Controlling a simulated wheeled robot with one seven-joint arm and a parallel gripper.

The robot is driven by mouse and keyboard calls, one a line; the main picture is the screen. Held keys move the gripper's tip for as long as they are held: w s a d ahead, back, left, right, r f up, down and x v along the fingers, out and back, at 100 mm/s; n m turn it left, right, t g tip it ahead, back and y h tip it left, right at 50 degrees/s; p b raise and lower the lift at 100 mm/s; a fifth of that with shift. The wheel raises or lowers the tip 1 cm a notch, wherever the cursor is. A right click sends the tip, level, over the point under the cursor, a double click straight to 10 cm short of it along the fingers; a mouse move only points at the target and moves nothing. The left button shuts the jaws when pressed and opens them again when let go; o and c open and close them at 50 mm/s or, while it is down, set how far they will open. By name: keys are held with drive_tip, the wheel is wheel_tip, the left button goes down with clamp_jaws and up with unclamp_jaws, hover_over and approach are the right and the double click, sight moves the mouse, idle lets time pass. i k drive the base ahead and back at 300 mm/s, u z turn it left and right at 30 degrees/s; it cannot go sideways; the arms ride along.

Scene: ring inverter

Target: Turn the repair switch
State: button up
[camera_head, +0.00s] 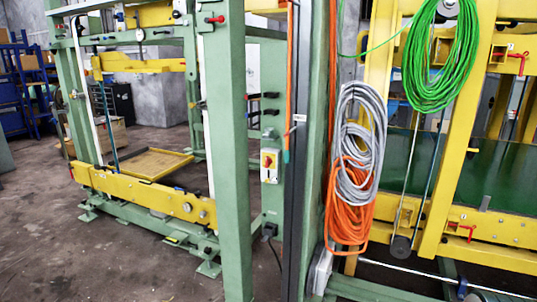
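A switch box with a red rotary knob on a yellow plate, likely the repair switch (268,161), is mounted on a green post near the middle of the camera_head view. The box body is light grey-green. The exact angle of the knob is too small to tell. My gripper is not in view, and no part of my arm shows near the switch.
A thick green post (226,150) stands just left of the switch. Grey cable coils (361,145) and orange cable coils (349,212) hang to its right. A green cable coil (441,60) hangs at upper right on a yellow frame. Concrete floor (110,262) is open at lower left.

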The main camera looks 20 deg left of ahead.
sight(267, 160)
drive_tip(key=u, duration=0.75)
drive_tip(key=i, duration=1.05)
drive_tip(key=u, duration=0.85)
